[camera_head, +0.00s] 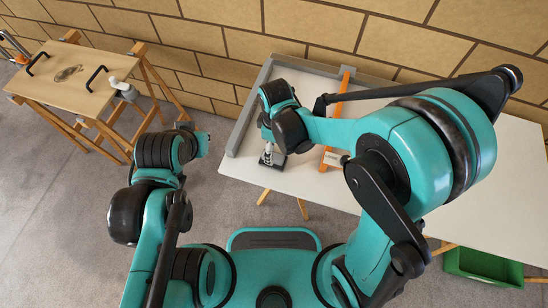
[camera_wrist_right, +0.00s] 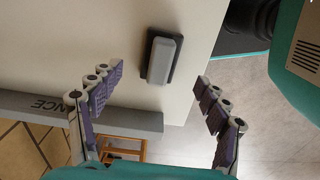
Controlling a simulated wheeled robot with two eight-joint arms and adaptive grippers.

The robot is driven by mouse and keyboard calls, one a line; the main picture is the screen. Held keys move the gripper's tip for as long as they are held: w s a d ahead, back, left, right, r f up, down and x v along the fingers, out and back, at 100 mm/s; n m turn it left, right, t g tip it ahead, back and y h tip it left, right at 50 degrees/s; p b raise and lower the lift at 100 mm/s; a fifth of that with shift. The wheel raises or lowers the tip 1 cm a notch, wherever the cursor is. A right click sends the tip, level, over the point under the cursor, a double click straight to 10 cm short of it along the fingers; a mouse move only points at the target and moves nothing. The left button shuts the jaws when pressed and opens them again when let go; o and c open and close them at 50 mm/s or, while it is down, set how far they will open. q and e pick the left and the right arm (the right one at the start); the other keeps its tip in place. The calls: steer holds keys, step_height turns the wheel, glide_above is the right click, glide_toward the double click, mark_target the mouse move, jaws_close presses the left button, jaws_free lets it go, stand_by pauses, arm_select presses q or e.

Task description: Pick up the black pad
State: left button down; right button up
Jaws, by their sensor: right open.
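The black pad (camera_wrist_right: 151,72) lies on the white table near its edge, with a grey block-like upper part on it, in the right wrist view. In the head view a dark part of the pad (camera_head: 279,161) shows beneath my right gripper (camera_head: 268,148), which partly covers it. My right gripper is open, and in the wrist view its purple-padded fingers (camera_wrist_right: 160,74) stand apart on either side of the pad, with nothing between them held. My left arm is bent at the left of the head view; its gripper fingers do not show.
The white table (camera_head: 480,165) has a grey rail (camera_head: 247,122) along its left side and an orange bar (camera_head: 338,108) across it. A small pale object (camera_head: 335,158) lies by the bar. A wooden trestle table (camera_head: 50,88) stands left. A green crate (camera_head: 485,266) sits low right.

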mark_target(280, 160)
steer(key=f, duration=0.1)
steer(key=f+b, duration=0.1)
steer(key=f, duration=0.1)
steer(key=shift+s+a, duration=0.1)
steer(key=shift+a, duration=0.15)
step_height(280, 160, down, 5)
steer(key=b, duration=0.3)
steer(key=shift+r, duration=0.15)
steer(key=c, duration=1.3)
